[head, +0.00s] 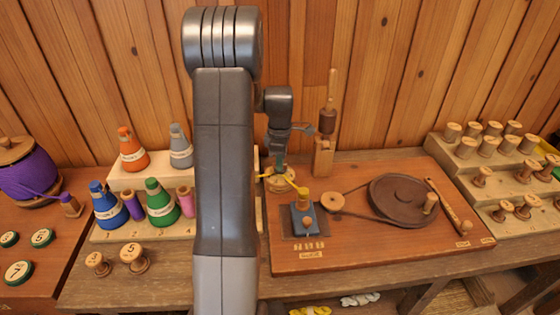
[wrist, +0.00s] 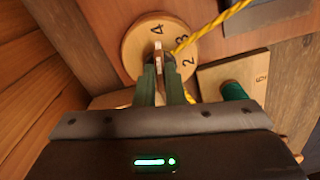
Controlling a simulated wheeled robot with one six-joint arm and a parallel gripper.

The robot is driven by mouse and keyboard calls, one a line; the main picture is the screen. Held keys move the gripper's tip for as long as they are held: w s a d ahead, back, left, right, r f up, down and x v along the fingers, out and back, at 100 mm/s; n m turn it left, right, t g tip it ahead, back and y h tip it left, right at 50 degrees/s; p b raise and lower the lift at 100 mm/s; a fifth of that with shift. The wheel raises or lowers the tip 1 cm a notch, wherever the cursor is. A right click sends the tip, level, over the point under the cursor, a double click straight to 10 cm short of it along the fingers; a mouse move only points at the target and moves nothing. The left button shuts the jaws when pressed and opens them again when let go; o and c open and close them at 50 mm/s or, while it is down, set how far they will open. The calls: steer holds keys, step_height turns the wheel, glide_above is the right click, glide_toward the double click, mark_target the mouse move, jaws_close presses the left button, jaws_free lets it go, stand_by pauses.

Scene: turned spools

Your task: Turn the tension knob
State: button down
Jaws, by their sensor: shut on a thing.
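The tension knob is a round wooden dial (wrist: 140,50) with the black numbers 4, 3 and 2 visible, seen from above in the wrist view. A thin upright grip (wrist: 157,47) stands at its middle. My gripper (wrist: 160,68) has its two dark green fingers closed on this grip. In the head view the dial (head: 272,184) is small, behind the left end of the wooden board, with my gripper (head: 280,163) pointing down onto it. A yellow thread (wrist: 215,28) runs over the dial's edge. The rest of the dial's numbers are hidden by the fingers.
A wooden board (head: 390,245) carries a dark wheel (head: 402,198), a belt and a blue block (head: 304,220) with a yellow spool. An upright wooden post (head: 325,150) stands close right of my gripper. Coloured cones (head: 160,203) stand left; my arm hides part of the bench.

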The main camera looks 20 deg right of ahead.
stand_by(0.3)
steer(key=c, duration=1.5)
jaws_free()
steer(key=shift+r, duration=0.1)
step_height(320, 180, up, 14)
steer(key=shift+f, duration=0.15)
step_height(320, 180, down, 14)
steer(key=shift+r, duration=0.1)
